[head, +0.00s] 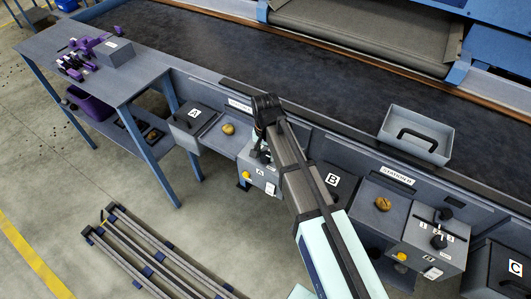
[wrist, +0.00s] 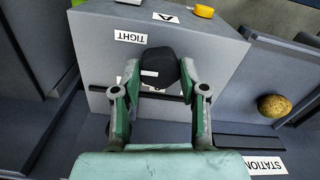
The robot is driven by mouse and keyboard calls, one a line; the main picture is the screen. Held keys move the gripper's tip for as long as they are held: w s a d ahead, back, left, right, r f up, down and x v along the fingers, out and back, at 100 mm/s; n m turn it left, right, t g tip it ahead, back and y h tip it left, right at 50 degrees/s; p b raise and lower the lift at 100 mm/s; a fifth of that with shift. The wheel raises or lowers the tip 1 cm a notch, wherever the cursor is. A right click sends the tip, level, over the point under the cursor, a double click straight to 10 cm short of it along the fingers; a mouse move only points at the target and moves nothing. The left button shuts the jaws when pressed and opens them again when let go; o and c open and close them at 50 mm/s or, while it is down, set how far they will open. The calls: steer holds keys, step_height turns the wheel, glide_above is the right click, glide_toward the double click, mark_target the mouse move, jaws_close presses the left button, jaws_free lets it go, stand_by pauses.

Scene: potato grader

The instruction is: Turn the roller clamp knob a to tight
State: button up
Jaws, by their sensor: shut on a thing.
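The black roller clamp knob (wrist: 158,62) is between the two green fingers of my gripper (wrist: 159,74) in the wrist view. The gripper is shut on it. The knob sits on the face of a grey control box (wrist: 100,45), with a TIGHT label (wrist: 130,37) beside it. Another label lies mostly hidden behind the fingers. In the head view, my arm reaches down to the control box (head: 258,178) at station A and largely hides the knob there.
A yellow button (wrist: 202,10) and an A label (wrist: 166,18) are on the same box. A potato (wrist: 274,106) lies beside it. Station B's box (head: 428,246) with its own black knobs stands to the right. A purple-loaded table (head: 52,48) is at left.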

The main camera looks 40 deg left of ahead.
mark_target(266, 155)
steer(key=m, duration=0.6)
steer(key=shift+f, duration=0.1)
stand_by(0.6)
steer(key=o, duration=1.1)
steer(key=shift+o, duration=0.2)
step_height(266, 155, up, 12)
